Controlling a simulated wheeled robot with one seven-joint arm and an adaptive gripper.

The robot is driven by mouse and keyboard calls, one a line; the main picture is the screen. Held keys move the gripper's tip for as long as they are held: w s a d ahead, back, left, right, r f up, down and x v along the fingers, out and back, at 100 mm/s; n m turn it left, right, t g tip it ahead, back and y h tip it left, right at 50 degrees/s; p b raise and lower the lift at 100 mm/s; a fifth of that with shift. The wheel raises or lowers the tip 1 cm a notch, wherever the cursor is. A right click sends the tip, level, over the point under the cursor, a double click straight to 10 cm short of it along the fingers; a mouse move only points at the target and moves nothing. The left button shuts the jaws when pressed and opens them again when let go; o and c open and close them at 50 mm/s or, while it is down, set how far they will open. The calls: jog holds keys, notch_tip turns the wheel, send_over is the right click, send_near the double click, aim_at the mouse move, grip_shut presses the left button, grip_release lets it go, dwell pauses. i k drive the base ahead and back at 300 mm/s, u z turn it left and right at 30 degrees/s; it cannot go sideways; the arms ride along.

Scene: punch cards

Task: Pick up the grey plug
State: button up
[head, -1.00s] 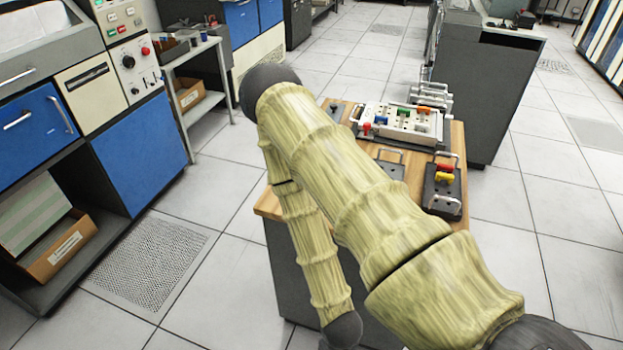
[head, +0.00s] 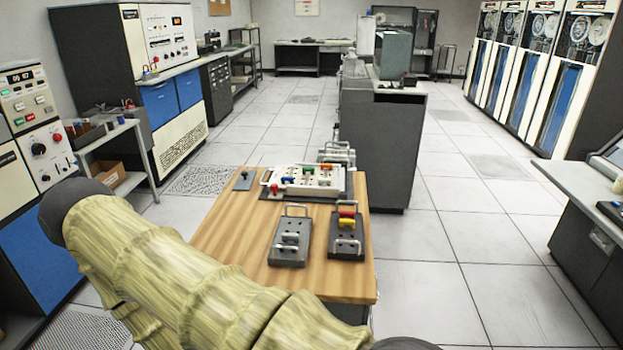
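I cannot pick out a grey plug for certain. A white board (head: 330,190) with several small coloured plugs, among them a blue one (head: 291,181), lies at the back of the wooden table (head: 215,240). A dark grey block with a wire handle (head: 288,250) lies in front of it; small grey pieces seem to sit on its top. A darker block (head: 345,247) to its right bears a red plug (head: 347,214) and a yellow plug (head: 346,223). My yellowish arm crosses the lower left and hides the table's near left part. My gripper is out of view.
A small grey plate with a dark knob (head: 243,181) lies at the table's back left corner. A dark cabinet (head: 382,150) stands behind the table. A grey desk (head: 590,200) stands at right. The tiled floor between is clear.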

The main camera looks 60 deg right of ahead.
aim_at(286, 236)
jog(key=k, duration=0.65)
jog(key=z, duration=1.25)
jog(key=i, duration=0.3)
jog(key=u, duration=0.1)
